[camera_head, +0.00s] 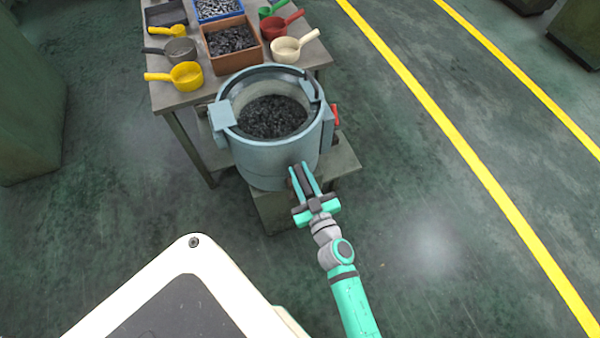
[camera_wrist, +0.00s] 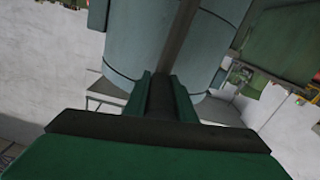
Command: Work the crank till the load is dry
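The round grey-blue machine drum (camera_head: 265,158) stands open at the top on a low base. A dark load of small pieces (camera_head: 272,117) lies inside; I cannot tell whether it is wet or dry. My gripper (camera_head: 304,177) is at the drum's lower front right, fingers towards it. In the wrist view, the fingers (camera_wrist: 160,90) close around the dark crank handle, which fills the gap between them. A brownish crank bar (camera_wrist: 180,38) runs up from there across the drum's wall. In the head view, the crank is mostly hidden by my fingers.
A table (camera_head: 180,98) behind the drum carries a brown crate (camera_head: 234,62) of dark pieces, a blue-edged bin (camera_head: 217,10), and yellow (camera_head: 187,76), cream (camera_head: 287,49) and red scoops (camera_head: 276,27). A red handle (camera_head: 336,115) sticks out at the drum's right. Floor to the right is clear.

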